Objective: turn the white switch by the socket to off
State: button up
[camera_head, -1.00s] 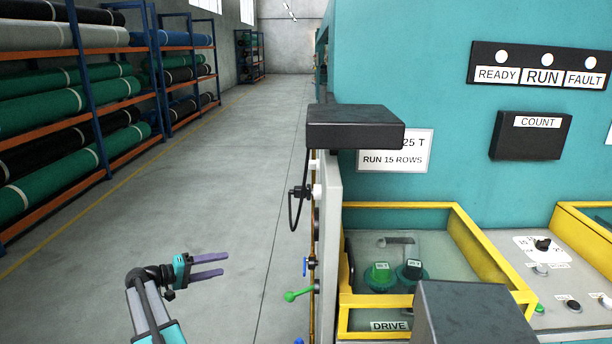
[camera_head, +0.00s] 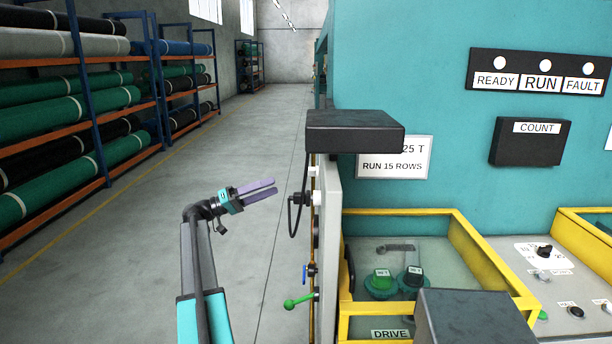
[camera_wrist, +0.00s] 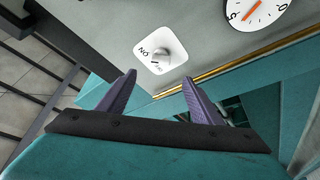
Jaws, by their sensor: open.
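The white switch (camera_wrist: 151,43) is a square plate with a round knob on a grey panel, in the upper middle of the wrist view. One label reads ON; the other, beside the knob, is hard to read. I cannot tell exactly where the knob points. My gripper (camera_wrist: 159,82) is open and empty, its two purple fingers apart, below and short of the switch. In the head view my gripper (camera_head: 275,187) is left of the panel edge, pointing right. A black plug (camera_head: 298,198) with a looped cable sits at that edge, probably at the socket, which is seen edge-on.
A round dial (camera_wrist: 257,12) with an orange needle is right of the switch. A black box (camera_head: 355,131) juts out above the panel edge. Below are a blue handle (camera_head: 305,273) and a green lever (camera_head: 298,303). The floor left of the panel is clear.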

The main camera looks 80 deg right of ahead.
aim_at(313, 172)
jog(key=p+x, duration=0.3)
jog(key=x, duration=1)
jog(key=shift+s+d, duration=0.25)
jog(key=shift+s, duration=0.1)
jog(key=c, duration=1.1)
